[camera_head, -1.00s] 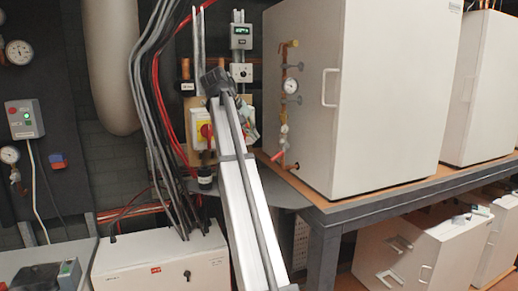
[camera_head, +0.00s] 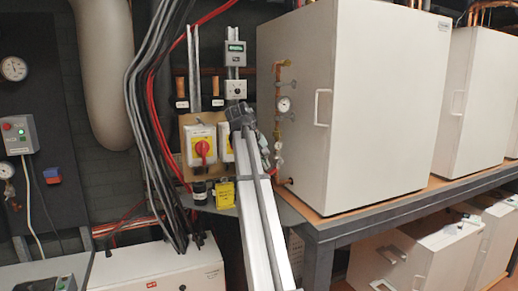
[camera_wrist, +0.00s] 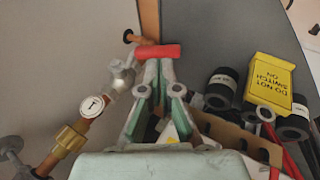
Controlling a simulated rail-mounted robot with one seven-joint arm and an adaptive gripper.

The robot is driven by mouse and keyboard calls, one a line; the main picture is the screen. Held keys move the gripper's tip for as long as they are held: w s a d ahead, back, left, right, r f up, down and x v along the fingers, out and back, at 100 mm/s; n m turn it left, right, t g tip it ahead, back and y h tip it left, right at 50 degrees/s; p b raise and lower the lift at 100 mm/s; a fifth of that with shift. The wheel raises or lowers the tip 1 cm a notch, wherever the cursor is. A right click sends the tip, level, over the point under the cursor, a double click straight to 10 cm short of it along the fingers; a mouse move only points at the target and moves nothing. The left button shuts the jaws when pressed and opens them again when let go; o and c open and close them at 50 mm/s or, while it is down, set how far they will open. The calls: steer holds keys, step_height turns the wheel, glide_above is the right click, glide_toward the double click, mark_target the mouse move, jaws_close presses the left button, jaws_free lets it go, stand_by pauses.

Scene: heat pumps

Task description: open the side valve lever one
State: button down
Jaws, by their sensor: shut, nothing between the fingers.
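A red valve lever (camera_wrist: 158,51) lies crosswise just beyond my fingertips in the wrist view. It sits beside a copper pipe with a silvery valve body (camera_wrist: 121,76) and a small round dial (camera_wrist: 92,106). My gripper (camera_wrist: 158,68) is shut and empty, its pale green fingers together, with the tips at or very close to the lever; I cannot tell whether they touch. In the head view my gripper (camera_head: 262,148) is beside the pipe (camera_head: 278,115) on the left face of the white cabinet, and my arm hides much of the area.
The white cabinet (camera_head: 365,100) stands on a bench (camera_head: 370,215) close to the right of my gripper. A yellow "do not switch on" block (camera_wrist: 270,83) and dark cylinders stand near it. A red rotary switch (camera_head: 202,148) and cables are to the left.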

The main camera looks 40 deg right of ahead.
steer(key=shift+p+x, duration=0.4)
steer(key=shift+x, duration=0.9)
steer(key=shift+f, duration=0.1)
steer(key=shift+f+h, duration=0.1)
steer(key=shift+h, duration=0.2)
steer(key=shift+a+h+b, duration=0.1)
steer(key=shift+h+b, duration=0.2)
